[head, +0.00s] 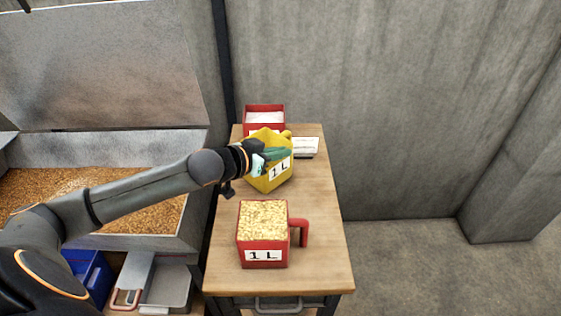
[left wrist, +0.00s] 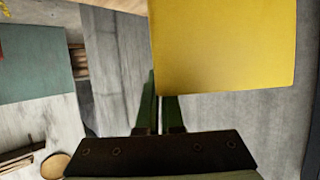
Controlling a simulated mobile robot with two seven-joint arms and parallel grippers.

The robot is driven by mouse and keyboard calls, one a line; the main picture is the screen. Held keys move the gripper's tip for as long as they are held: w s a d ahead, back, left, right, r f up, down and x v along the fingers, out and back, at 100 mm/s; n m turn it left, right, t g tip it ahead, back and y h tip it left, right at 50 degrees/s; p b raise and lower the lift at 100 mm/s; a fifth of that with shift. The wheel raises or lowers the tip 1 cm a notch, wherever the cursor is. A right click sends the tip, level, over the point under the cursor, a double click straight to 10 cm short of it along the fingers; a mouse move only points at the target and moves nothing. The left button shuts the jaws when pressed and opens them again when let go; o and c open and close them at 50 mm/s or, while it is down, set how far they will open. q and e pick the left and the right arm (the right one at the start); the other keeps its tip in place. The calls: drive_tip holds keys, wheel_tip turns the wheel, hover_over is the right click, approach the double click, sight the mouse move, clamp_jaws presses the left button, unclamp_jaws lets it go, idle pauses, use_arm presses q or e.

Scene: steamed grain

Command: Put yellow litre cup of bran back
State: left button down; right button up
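The yellow litre cup (head: 268,177), with a "1 L" label, is at the far half of the small wooden table. It looks turned and tilted; I cannot tell whether its base touches the table. My left gripper (head: 276,154) reaches it from the left, its green fingers across the cup's upper part. In the left wrist view the fingers (left wrist: 158,112) are nearly together, and the yellow cup wall (left wrist: 225,45) covers the end of one. They look closed on a thin part of the cup. The cup's contents are hidden. My right gripper is out of view.
A red litre cup (head: 263,252) of pale grain stands at the table's (head: 322,265) near part, handle right. Another red cup (head: 264,112) with white contents stands behind the yellow one. A small labelled item (head: 306,147) lies right. A grain-filled bin (head: 150,212) is left.

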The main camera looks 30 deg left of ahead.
sight(281, 183)
use_arm(q)
drive_tip(key=shift+f, duration=1.55)
drive_tip(key=shift+f, duration=0.2)
drive_tip(key=c, duration=1.1)
unclamp_jaws()
